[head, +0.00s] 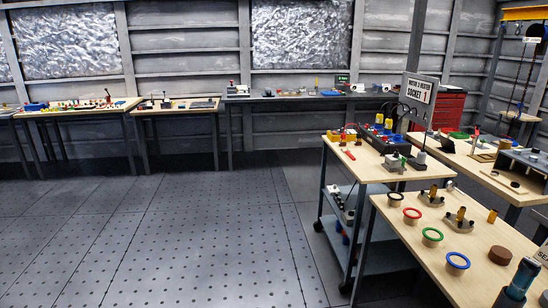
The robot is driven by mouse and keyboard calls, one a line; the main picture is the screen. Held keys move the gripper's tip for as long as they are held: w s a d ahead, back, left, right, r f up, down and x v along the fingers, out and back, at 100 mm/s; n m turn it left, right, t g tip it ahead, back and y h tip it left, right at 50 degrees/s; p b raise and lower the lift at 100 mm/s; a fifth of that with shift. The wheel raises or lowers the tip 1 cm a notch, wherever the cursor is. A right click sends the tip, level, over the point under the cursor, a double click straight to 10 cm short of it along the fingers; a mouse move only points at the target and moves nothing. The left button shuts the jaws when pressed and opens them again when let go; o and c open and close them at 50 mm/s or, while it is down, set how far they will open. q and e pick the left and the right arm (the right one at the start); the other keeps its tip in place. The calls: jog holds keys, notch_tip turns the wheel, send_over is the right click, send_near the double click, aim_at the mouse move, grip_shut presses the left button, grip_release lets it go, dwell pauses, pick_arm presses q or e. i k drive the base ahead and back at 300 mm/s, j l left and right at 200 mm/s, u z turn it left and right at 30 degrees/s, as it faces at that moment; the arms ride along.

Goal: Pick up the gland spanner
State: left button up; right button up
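I cannot pick out the gland spanner for certain; many small items on the tables are too small to tell apart. Neither my left nor my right gripper shows in the head view.
A near wooden table (427,253) at the right holds colored rings on stands, such as a blue ring (457,261), and a brown disc (501,255). A wheeled cart (352,172) stands behind it, near a sign (419,90). Benches line the far wall. The floor (190,240) is clear at left and centre.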

aim_at(348, 152)
jog(key=i+j+z, duration=0.1)
jog(key=i+z, duration=0.2)
jog(key=i, duration=0.2)
jog(key=i+j+z, duration=0.3)
jog(key=i, duration=0.2)
jog(key=i+j+z, duration=0.3)
jog(key=i, duration=0.15)
